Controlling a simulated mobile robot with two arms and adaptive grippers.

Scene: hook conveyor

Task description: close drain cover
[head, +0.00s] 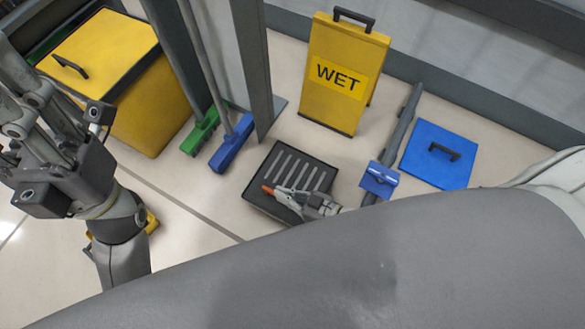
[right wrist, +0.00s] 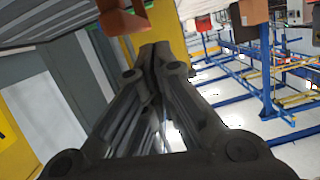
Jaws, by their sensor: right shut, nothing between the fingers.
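A dark square drain with a slotted grate (head: 301,165) is on the floor at the middle of the head view. I cannot tell from this angle whether the grate lies flat or tilted. An orange tab (head: 268,189) shows at its left edge; an orange-brown piece (right wrist: 124,17) is above the fingertips in the right wrist view. My right gripper (head: 280,193) is over the front part of the drain, shut and empty, its tips close to the tab; contact is unclear. My left gripper (head: 38,110) is raised at the left, away from the drain, its fingertips unclear.
A yellow WET sign (head: 343,75) stands behind the drain. A blue panel with a black handle (head: 438,160) and a blue-headed tool (head: 379,180) lie right. Green (head: 200,132) and blue (head: 232,143) brushes and a yellow bin (head: 105,55) are left. My grey body hides the foreground.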

